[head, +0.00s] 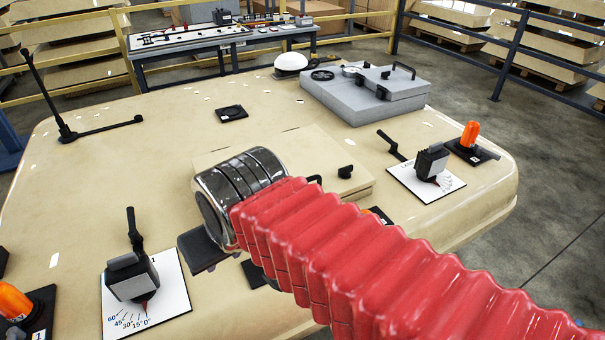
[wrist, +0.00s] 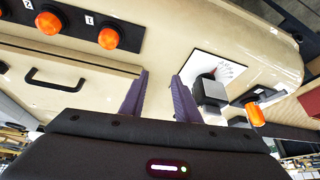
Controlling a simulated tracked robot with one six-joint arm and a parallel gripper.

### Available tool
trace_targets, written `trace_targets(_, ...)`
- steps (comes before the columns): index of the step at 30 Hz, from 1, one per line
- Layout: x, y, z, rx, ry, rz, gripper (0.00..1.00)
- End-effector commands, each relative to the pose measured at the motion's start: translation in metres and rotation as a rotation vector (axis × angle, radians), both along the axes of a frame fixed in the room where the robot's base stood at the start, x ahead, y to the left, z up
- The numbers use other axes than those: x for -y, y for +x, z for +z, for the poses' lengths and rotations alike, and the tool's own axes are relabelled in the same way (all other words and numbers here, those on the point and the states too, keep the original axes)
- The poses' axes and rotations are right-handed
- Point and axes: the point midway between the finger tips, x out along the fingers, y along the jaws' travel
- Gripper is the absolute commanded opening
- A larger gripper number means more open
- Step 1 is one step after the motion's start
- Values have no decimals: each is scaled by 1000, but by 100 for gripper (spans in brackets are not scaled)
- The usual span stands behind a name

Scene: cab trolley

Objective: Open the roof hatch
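A low beige raised panel (head: 225,156), which looks like a hatch lid, lies on the beige top in the middle of the head view. A black knob (head: 346,171) stands on it; my arm covers much of it. A grey box (head: 365,103) with a flat lid and black handle (head: 403,68) stands at the back right; I cannot tell which is the roof hatch. In the wrist view, a black bar handle (wrist: 55,82) sits on a beige panel left of my gripper (wrist: 160,80). Its purple fingers are apart with nothing between them. The fingers are hidden in the head view.
Switches on white angle plates stand at front left (head: 174,300) and right (head: 403,178). Orange lamps (head: 470,134) stand near the edges. A black lever (head: 66,132) rises at back left. A white dome (head: 291,62) sits at the back edge. Open surface lies at left.

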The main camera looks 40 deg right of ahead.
Motion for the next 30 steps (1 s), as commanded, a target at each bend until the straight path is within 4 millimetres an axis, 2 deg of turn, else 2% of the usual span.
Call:
trace_targets(5,29,21,24,-39,86,-251,29)
trace_targets(11,83,45,54,-86,216,-640,29)
trace_targets(15,127,57,72,-110,306,-916,29)
trace_targets(24,226,64,99,-141,482,-1474,29)
trace_targets(27,247,62,103,-145,520,-1593,29)
trace_targets(30,258,60,105,-145,539,-1655,29)
